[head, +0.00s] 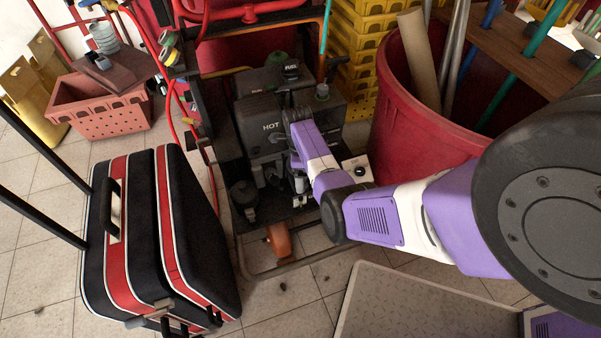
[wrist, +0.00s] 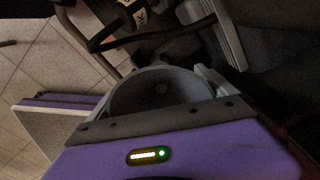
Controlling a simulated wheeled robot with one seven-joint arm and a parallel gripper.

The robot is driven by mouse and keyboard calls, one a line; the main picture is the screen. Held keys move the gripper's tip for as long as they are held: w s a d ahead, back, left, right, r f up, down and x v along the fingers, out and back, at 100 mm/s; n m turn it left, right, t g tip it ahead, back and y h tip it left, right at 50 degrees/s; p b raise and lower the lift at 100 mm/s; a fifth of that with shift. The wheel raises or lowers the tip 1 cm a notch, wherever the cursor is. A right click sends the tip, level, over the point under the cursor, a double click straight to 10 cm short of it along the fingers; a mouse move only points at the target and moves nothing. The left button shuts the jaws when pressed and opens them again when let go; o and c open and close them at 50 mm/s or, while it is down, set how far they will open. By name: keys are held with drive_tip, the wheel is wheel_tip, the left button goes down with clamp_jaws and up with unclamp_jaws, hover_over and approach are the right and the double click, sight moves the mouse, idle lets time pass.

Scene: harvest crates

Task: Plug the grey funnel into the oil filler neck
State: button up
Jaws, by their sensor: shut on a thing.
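The grey funnel (wrist: 158,92) shows in the wrist view with its round, wide mouth towards the camera. My gripper (wrist: 165,74) is shut on it; its grey fingers lie around the funnel's rim. In the head view my gripper (head: 297,116) is at the front of the dark engine (head: 262,112), which carries a "HOT" marking. I cannot make out the funnel apart from the gripper there. The oil filler neck is not clearly seen in either view, and the funnel's spout is hidden below its mouth, so I cannot tell whether they touch.
A red tub (head: 420,115) with poles stands right of the engine, close to my arm. A black and red suitcase (head: 150,235) stands at the left. An orange object (head: 278,240) lies by the engine's frame. Yellow crates (head: 357,50) are stacked behind.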

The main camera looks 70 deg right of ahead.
drive_tip(key=shift+f+b, duration=1.6)
drive_tip(key=shift+f, duration=0.65)
drive_tip(key=o, duration=1)
drive_tip(key=shift+c, duration=0.2)
drive_tip(key=shift+w+r+p, duration=0.1)
drive_tip(key=shift+r+p, duration=1.55)
drive_tip(key=shift+r, duration=2.25)
wheel_tip(320, 180, up, 9)
drive_tip(key=p, duration=0.9)
drive_tip(key=shift+r, duration=0.15)
